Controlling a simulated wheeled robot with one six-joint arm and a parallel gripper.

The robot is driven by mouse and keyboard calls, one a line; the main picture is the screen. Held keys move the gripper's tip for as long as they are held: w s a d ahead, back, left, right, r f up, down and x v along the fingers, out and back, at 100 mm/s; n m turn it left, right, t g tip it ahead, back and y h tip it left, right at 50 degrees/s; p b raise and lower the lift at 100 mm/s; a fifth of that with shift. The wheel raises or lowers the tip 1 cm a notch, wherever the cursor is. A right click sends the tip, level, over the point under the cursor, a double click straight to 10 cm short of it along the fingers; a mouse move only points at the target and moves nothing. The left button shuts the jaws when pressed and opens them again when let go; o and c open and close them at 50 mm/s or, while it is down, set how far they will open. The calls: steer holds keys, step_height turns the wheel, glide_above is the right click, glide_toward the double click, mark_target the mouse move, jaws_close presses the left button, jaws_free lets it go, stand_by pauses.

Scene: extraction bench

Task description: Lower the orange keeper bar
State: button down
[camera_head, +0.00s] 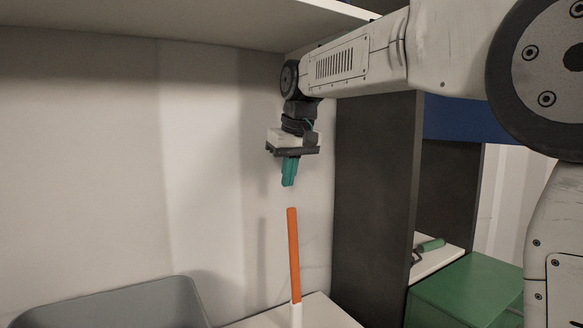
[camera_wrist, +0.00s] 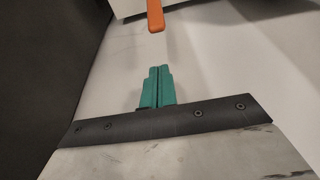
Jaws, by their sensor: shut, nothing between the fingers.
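The orange keeper bar (camera_head: 293,254) stands nearly upright in the head view, with a white piece at its lower end. In the wrist view the orange bar (camera_wrist: 155,16) shows at the top edge, beyond my fingertips, and the rest of it is out of the picture. My gripper (camera_head: 288,184) has teal fingers that point down, a little above the bar's top end and apart from it. In the wrist view the two fingers of my gripper (camera_wrist: 159,68) are shut together with nothing between them.
A grey bin (camera_head: 120,303) stands at the lower left. A pale bench top (camera_head: 325,312) lies at the bar's foot. A dark upright panel (camera_head: 372,200) is right of the bar. A green box (camera_head: 465,292) and a green-handled tool (camera_head: 431,244) are farther right. A shelf (camera_head: 190,22) hangs above.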

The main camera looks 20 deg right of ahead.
mark_target(294, 207)
steer(key=shift+s+d+f, duration=0.1)
steer(key=shift+s+f, duration=0.3)
steer(key=shift+f, duration=0.45)
steer(key=shift+s+d+f, duration=0.1)
steer(key=shift+s+f, duration=0.3)
steer(key=shift+f, duration=0.45)
steer(key=shift+s+d+f, duration=0.1)
steer(key=shift+s+f, duration=0.3)
steer(key=shift+f, duration=0.45)
steer(key=shift+s+d, duration=0.1)
